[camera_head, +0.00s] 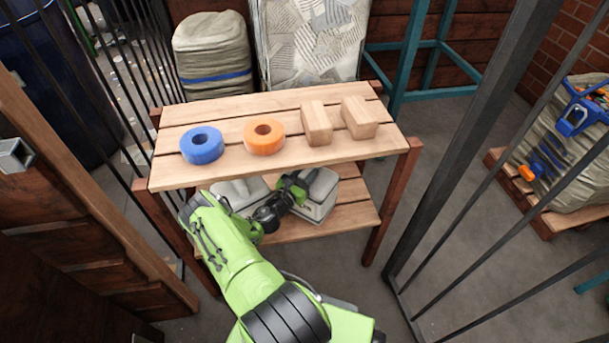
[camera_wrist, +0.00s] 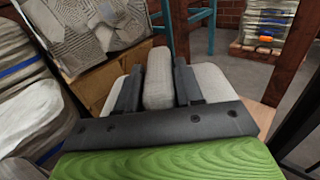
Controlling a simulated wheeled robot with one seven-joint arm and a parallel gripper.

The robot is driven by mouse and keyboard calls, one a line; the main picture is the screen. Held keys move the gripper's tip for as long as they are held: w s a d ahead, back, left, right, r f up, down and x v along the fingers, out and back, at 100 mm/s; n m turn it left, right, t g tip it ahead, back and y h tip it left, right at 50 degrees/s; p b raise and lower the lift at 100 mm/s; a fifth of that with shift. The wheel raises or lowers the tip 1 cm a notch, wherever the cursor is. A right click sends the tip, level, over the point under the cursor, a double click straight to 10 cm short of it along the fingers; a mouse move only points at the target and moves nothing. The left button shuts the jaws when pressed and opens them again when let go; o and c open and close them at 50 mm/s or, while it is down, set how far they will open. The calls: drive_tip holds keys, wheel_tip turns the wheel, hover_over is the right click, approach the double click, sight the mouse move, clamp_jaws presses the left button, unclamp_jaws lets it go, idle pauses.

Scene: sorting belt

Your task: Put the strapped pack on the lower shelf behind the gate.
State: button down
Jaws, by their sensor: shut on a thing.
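The wooden rack has a lower shelf (camera_head: 350,216), partly hidden by its top board and my arm. My gripper (camera_head: 299,187) is in the space over that shelf. It is shut on a raised grey ridge of a pale grey pack (camera_head: 321,202). In the wrist view, the jaws (camera_wrist: 158,78) close on the ridge from both sides, and the pack's body (camera_wrist: 210,84) spreads out below. I cannot tell whether the pack rests on the shelf. Another pale grey bundle (camera_head: 228,197) shows left of the gripper; it seems to appear at left in the wrist view (camera_wrist: 32,115).
The top board (camera_head: 225,174) carries a blue ring (camera_head: 202,151), an orange ring (camera_head: 264,143) and two wooden blocks (camera_head: 316,123) (camera_head: 358,117). The dark barred gate (camera_head: 440,195) stands right of the rack. Dark bars (camera_head: 103,95) stand at left. Strapped bales (camera_head: 212,58) stand behind.

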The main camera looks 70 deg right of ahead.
drive_tip(key=shift+r, duration=0.15)
drive_tip(key=c, duration=1.2)
unclamp_jaws()
drive_tip(key=shift+f, duration=0.25)
drive_tip(key=o, duration=0.5)
drive_tip(key=shift+r, duration=0.1)
drive_tip(key=shift+a+r, duration=0.1)
drive_tip(key=shift+a, duration=0.05)
drive_tip(key=p+v, duration=0.3)
drive_tip(key=v, duration=0.8)
drive_tip(key=shift+a, duration=0.35)
drive_tip(key=shift+w, duration=0.1)
